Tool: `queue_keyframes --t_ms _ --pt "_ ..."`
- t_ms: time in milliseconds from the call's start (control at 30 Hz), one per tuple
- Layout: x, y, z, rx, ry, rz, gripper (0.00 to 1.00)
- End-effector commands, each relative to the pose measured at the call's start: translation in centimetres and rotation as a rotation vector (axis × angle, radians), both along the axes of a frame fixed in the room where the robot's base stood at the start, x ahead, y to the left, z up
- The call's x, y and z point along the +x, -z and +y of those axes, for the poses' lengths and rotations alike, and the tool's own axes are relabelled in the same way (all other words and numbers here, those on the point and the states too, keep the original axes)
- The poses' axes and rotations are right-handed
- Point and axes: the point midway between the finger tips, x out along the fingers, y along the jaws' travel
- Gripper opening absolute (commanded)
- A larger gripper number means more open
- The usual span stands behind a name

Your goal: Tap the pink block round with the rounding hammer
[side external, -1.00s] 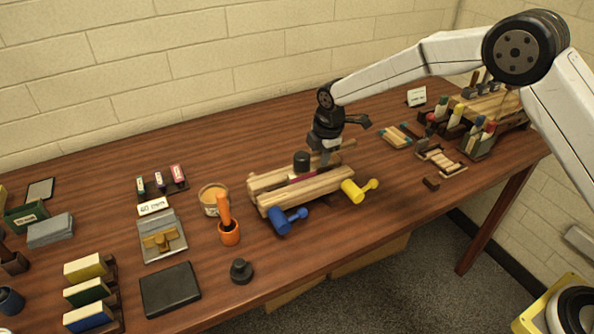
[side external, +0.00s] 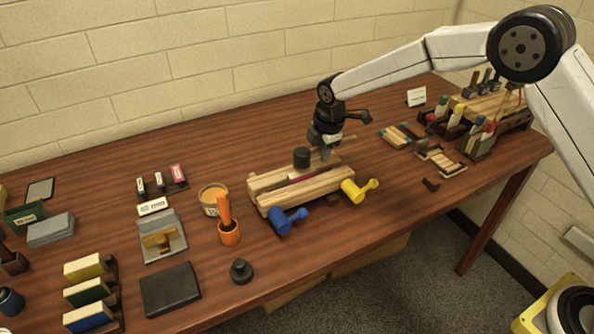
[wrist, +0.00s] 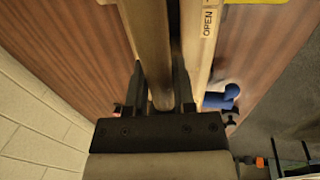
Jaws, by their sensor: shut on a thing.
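My gripper (side external: 325,152) is shut on the wooden handle of the rounding hammer, over the wooden press. The hammer's dark cylindrical head (side external: 302,158) hangs to the left of my fingers, above the press. The pink block (side external: 302,178) shows only as a thin pink-red strip between the wooden jaws of the press (side external: 290,200), below and beside the head. I cannot tell whether the head touches it.
The press has a blue handle (side external: 286,220) and a yellow handle (side external: 358,190) at its front; an "OPEN" label (wrist: 208,22) shows in the wrist view. Racks of tools (side external: 470,120) stand right.

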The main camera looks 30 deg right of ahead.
Motion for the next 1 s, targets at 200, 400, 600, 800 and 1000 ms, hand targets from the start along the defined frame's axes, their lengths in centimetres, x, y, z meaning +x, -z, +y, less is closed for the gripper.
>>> queue_keyframes --t_ms 200,400,600,800,1000 --pt "0.1 -0.1 0.0 0.001 0.0 -0.003 0.0" --pt "0.1 0.1 0.0 0.001 0.0 -0.003 0.0" --pt "0.1 0.5 0.0 0.0 0.0 -0.002 0.0" --pt "0.1 0.9 0.0 0.001 0.0 -0.003 0.0" --pt "0.1 1.3 0.0 0.001 0.001 -0.003 0.0"
